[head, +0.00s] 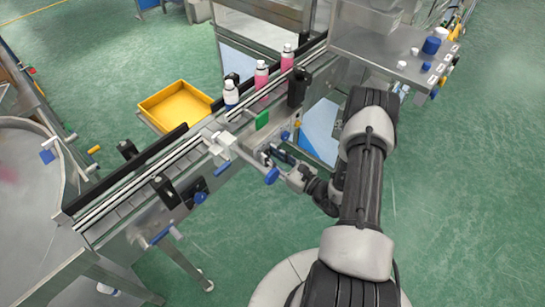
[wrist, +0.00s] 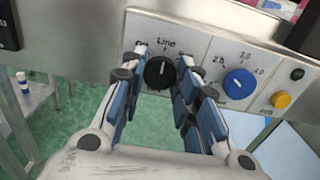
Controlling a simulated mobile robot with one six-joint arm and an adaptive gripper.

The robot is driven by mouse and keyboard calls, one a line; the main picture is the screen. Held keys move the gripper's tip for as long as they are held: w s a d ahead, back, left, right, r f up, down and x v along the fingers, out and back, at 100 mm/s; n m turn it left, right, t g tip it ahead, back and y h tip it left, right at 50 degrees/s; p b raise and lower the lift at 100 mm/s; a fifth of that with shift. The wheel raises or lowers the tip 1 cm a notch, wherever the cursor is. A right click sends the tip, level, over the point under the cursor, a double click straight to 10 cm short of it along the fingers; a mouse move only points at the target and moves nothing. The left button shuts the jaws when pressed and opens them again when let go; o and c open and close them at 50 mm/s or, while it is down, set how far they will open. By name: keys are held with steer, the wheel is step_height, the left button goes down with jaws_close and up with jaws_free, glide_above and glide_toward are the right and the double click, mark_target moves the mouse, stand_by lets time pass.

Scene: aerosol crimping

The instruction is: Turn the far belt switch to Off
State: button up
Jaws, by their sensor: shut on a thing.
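A black rotary knob (wrist: 160,72) sits on a light panel (wrist: 207,50) under the word "Line" in the wrist view. A small light mark shows on its face; the lettering to its left is partly covered by a finger. My gripper (wrist: 162,76) has its two blue-padded fingers on either side of the knob and is shut on it. In the head view my gripper (head: 270,156) is at the side of the conveyor (head: 165,172), and the knob is hidden there.
A blue knob (wrist: 239,83), a yellow button (wrist: 281,100) and a small black button (wrist: 297,74) are right of the fingers. Bottles with pink (head: 261,77) stand on the conveyor. A yellow tray (head: 177,105) is beyond it.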

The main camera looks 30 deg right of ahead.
steer(key=n+b, duration=0.1)
steer(key=n, duration=0.3)
steer(key=shift+n, duration=0.4)
steer(key=n+b, duration=0.1)
steer(key=n, duration=0.4)
steer(key=shift+b, duration=0.35)
steer(key=o, duration=1.1)
steer(key=shift+c, duration=0.2)
